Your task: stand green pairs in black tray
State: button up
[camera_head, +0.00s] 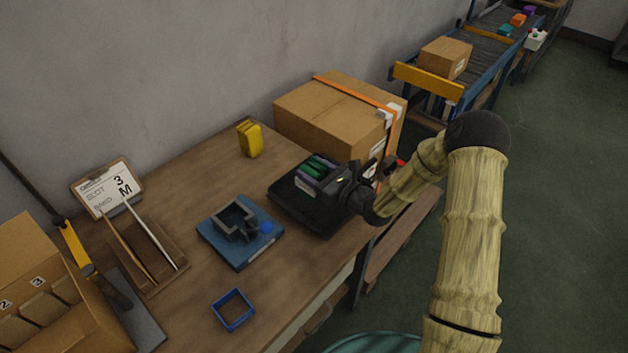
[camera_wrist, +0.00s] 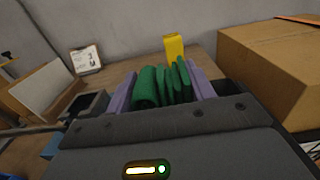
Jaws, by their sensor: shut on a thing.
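The black tray (camera_head: 318,218) lies on the right end of the wooden table. My gripper (camera_head: 316,172) is over its far right part, with lavender fingers on either side of several green pieces (camera_head: 313,165). In the wrist view my gripper (camera_wrist: 163,88) is shut on a green pair, and the green pieces (camera_wrist: 147,88) stand upright side by side between the fingers. I cannot tell which pieces are held and which, if any, stand in the tray. The undersides of the green pieces are hidden, so contact with the tray is unclear.
A big cardboard box (camera_head: 318,108) stands just behind the tray. A yellow object (camera_head: 249,139) stands at the back. A blue base (camera_head: 243,255) with a dark fixture lies left of the tray. A blue square frame (camera_head: 233,310) is in front. A slot card (camera_head: 108,190) stands left.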

jog(key=shift+f, duration=2.05)
jog(key=shift+f, duration=0.2)
jog(key=o, duration=1)
jog(key=shift+r, duration=0.1)
jog(key=shift+r, duration=0.2)
jog(key=b+v, duration=0.1)
jog(key=v, duration=1.1)
jog(key=shift+f+b, duration=0.1)
jog(key=shift+b, duration=0.2)
